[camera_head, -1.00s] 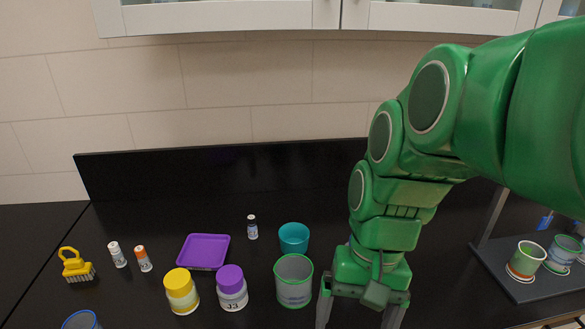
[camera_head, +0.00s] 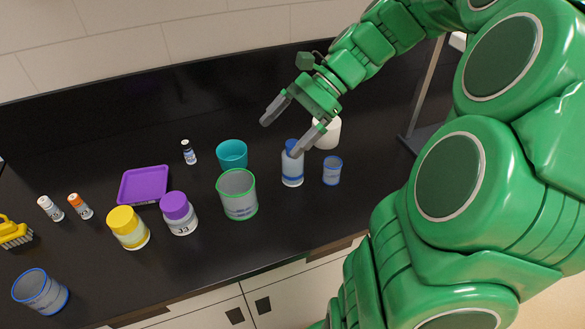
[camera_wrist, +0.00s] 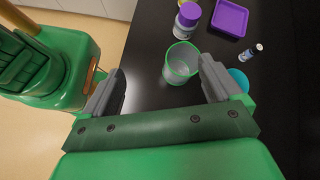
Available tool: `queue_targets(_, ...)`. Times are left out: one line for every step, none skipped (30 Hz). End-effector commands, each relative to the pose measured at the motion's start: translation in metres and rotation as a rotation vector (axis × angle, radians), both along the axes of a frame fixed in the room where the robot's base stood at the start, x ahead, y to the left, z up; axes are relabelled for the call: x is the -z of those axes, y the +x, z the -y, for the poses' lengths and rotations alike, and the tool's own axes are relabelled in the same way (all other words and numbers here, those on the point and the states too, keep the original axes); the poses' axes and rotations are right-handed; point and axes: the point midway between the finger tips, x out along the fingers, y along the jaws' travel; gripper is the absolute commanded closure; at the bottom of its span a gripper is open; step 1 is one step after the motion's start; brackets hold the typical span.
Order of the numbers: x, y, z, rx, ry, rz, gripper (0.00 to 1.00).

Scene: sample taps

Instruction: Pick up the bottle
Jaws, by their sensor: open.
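A white bottle (camera_head: 292,169) with a blue cap and a blue band stands upright on the black counter, right of the green-rimmed beaker. My gripper (camera_head: 281,138) is open and empty. In the head view its right finger overlaps the bottle's cap; I cannot tell whether they touch. In the wrist view my gripper (camera_wrist: 160,68) shows with its jaws spread, and the green-rimmed beaker (camera_wrist: 181,62) appears between them. The blue-capped bottle is not seen in the wrist view.
A small blue-rimmed cup (camera_head: 332,171) and a white cup (camera_head: 327,133) stand close to the bottle. The green-rimmed beaker (camera_head: 238,195) and teal bowl (camera_head: 232,154) are left of it. Two lidded jars, a purple tray (camera_head: 144,187) and orange- and white-capped vials lie farther left.

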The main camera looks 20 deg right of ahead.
Motion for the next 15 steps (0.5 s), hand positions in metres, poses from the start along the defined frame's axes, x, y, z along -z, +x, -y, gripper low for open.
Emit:
queue_targets(0.002, 0.010, 0.012, 0.049, 0.029, -0.023, 0.08)
queue_targets(0.003, 0.015, 0.018, 0.077, 0.047, -0.036, 0.08)
queue_targets(0.003, 0.022, 0.026, 0.113, 0.068, -0.054, 0.08)
queue_targets(0.003, 0.027, 0.032, 0.140, 0.085, -0.066, 0.08)
queue_targets(0.004, 0.031, 0.038, 0.166, 0.103, -0.079, 0.08)
queue_targets(0.005, 0.036, 0.045, 0.196, 0.124, -0.096, 0.08)
queue_targets(0.006, 0.039, 0.051, 0.219, 0.138, -0.108, 0.08)
queue_targets(0.007, 0.042, 0.055, 0.236, 0.150, -0.116, 0.08)
queue_targets(0.007, 0.046, 0.061, 0.258, 0.165, -0.129, 0.08)
queue_targets(0.007, 0.048, 0.065, 0.273, 0.175, -0.135, 0.08)
queue_targets(0.008, 0.050, 0.069, 0.288, 0.185, -0.143, 0.08)
queue_targets(0.008, 0.053, 0.075, 0.306, 0.195, -0.151, 0.08)
queue_targets(0.009, 0.055, 0.078, 0.318, 0.205, -0.157, 0.08)
queue_targets(0.009, 0.056, 0.082, 0.330, 0.213, -0.163, 0.08)
queue_targets(0.010, 0.059, 0.086, 0.345, 0.223, -0.171, 0.08)
